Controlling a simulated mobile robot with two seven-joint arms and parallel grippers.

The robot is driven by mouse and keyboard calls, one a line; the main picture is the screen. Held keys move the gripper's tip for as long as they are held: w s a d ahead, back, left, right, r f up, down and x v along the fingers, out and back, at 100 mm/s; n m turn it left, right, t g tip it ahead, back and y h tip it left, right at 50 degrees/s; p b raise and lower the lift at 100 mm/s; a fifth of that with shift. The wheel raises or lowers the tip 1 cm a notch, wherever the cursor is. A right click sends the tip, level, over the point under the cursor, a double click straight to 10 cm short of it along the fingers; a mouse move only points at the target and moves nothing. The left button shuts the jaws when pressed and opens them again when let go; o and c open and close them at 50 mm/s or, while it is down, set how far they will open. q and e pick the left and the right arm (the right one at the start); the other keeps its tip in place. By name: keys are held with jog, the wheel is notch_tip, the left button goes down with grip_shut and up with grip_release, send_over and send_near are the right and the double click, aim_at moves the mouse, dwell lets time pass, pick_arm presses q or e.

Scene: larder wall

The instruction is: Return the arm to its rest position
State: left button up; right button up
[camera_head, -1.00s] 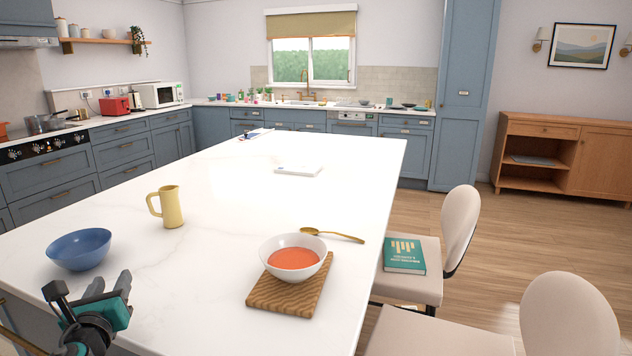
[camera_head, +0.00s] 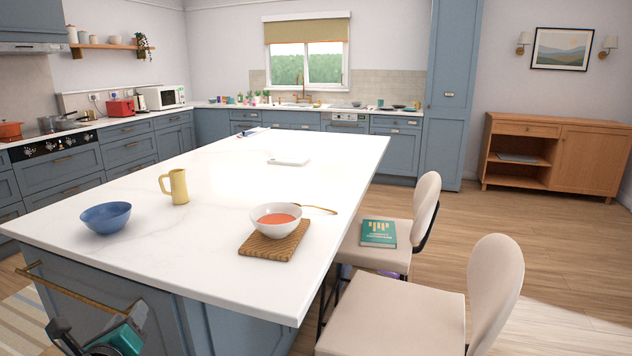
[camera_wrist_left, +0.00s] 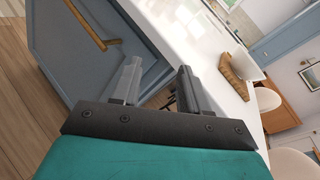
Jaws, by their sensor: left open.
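My left gripper (camera_head: 92,335) is at the bottom left of the head view, in front of the island's end panel and below its top; part of it is cut off by the frame. In the left wrist view its two fingers (camera_wrist_left: 157,85) are apart with nothing between them, so it is open and empty. The island's side and brass rail show just beyond the fingers there. My right gripper is in neither view.
The white island (camera_head: 215,215) bears a blue bowl (camera_head: 106,217), a yellow jug (camera_head: 175,187) and a bowl of red soup (camera_head: 276,218) on a wooden board (camera_head: 273,245). A brass rail (camera_head: 95,299) juts from its near end. Cream chairs (camera_head: 390,310) stand at right.

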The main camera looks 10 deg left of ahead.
pick_arm(q)
jog(key=s+d+f+n+g+h, duration=0.2)
jog(key=s+d+f+n+h, duration=0.15)
jog(key=d+f+n, duration=0.5)
jog(key=s+d+f+n+h, duration=0.3)
jog(key=d+n, duration=0.4)
jog(key=d, duration=0.3)
jog(key=s+d+f+n+g+h, duration=0.1)
jog(key=s+d+f+n+h, duration=0.2)
jog(key=s+d+f+n, duration=0.3)
jog(key=d+n, duration=0.1)
jog(key=d, duration=0.2)
jog(key=shift+s+d+f+g, duration=0.2)
jog(key=shift+s+d+g, duration=0.1)
jog(key=shift+s+d, duration=0.1)
